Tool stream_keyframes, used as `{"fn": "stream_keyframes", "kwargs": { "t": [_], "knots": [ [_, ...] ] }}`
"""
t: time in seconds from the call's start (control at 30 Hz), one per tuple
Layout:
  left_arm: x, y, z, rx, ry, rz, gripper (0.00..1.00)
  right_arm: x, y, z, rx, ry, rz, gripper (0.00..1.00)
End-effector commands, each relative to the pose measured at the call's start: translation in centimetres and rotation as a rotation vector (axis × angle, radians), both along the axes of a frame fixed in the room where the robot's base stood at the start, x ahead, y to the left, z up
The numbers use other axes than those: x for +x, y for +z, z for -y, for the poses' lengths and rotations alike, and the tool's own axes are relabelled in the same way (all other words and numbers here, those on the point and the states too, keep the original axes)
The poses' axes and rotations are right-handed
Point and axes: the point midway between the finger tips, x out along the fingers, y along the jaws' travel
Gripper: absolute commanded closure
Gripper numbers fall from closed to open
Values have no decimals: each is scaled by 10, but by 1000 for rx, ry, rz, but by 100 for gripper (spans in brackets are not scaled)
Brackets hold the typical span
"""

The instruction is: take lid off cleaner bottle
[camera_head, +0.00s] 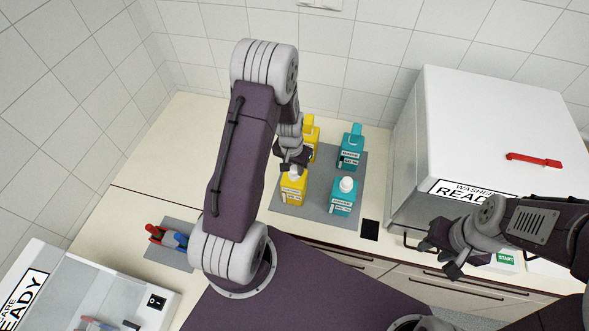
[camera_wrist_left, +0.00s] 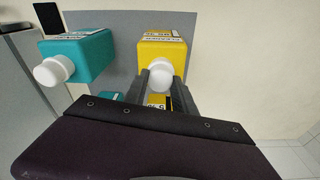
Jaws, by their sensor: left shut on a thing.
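The front yellow cleaner bottle (camera_head: 293,190) stands upright on a grey mat (camera_head: 318,208). My left gripper (camera_head: 293,166) is above it, shut on its white lid. In the left wrist view the fingers sit on both sides of the white lid (camera_wrist_left: 161,76), with the yellow bottle (camera_wrist_left: 165,50) behind it. I cannot tell whether the lid is clear of the neck. A teal bottle (camera_head: 344,197) with a white lid stands to the right. My right gripper (camera_head: 441,260) is open and empty, in front of the white washer.
Another yellow bottle (camera_head: 312,135) and another teal bottle (camera_head: 350,150) stand behind on the mat. A white washer box (camera_head: 480,120) with a red handle is at right. Red and blue items (camera_head: 165,237) lie at left, near a clear-lidded device (camera_head: 75,290). The back-left counter is clear.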

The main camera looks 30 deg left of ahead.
Motion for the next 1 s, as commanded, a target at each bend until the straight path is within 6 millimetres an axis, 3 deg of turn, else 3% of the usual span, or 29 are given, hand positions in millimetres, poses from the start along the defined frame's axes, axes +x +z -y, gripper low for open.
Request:
{"fn": "stream_keyframes", "kwargs": {
  "t": [0.17,0.33,0.7,1.0],
  "knots": [
    [1,10,0,0,0,4,100,0,-6,0,0,0,0,64],
    [2,37,0,1,-1,8,100,0,-18,0,0,0,0,64],
    [42,86,73,0,-6,6,100,0,-43,0,0,0,0,64],
    [57,109,101,0,-1,1,100,0,-49,0,0,0,0,64]
  ]
}}
